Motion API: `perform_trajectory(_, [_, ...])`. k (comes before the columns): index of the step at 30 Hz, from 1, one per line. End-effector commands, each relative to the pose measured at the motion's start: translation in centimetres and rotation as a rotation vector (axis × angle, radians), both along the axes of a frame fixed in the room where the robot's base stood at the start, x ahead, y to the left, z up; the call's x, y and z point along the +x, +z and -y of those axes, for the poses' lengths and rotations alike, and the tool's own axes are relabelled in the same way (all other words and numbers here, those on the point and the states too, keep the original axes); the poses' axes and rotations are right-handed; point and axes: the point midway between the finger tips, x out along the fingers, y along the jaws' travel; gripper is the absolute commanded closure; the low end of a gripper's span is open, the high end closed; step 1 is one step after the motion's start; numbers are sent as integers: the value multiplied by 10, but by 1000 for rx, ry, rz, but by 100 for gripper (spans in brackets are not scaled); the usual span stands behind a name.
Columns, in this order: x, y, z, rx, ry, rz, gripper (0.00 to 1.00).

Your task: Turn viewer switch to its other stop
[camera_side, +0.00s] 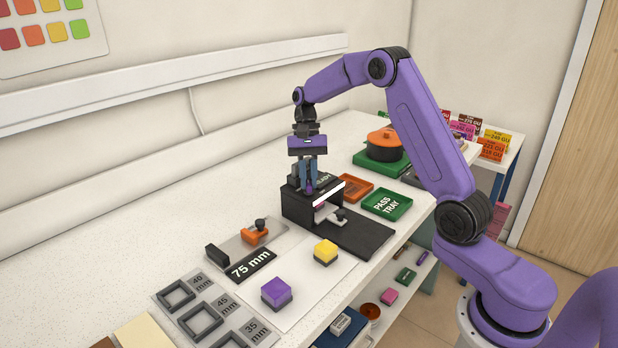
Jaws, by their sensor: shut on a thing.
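The black viewer (297,206) stands on the white bench, with a bright strip along its top front edge and an open front. My gripper (309,188) points straight down onto the viewer's top. Its blue fingers are shut on the viewer switch, which is mostly hidden between them. I cannot tell which stop the switch is at.
A black plate (352,236) extends in front of the viewer. A yellow block (325,251), a purple block (276,292) and an orange clamp on a gauge (254,236) lie to the left. An orange tray (355,188) and a green pass tray (387,204) lie right.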

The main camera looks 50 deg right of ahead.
Motion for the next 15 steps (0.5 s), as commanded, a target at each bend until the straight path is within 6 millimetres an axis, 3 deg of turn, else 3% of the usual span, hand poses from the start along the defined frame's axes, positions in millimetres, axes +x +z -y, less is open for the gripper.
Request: perform_trajectory(15, [2,1,-3,-1,477,3,100])
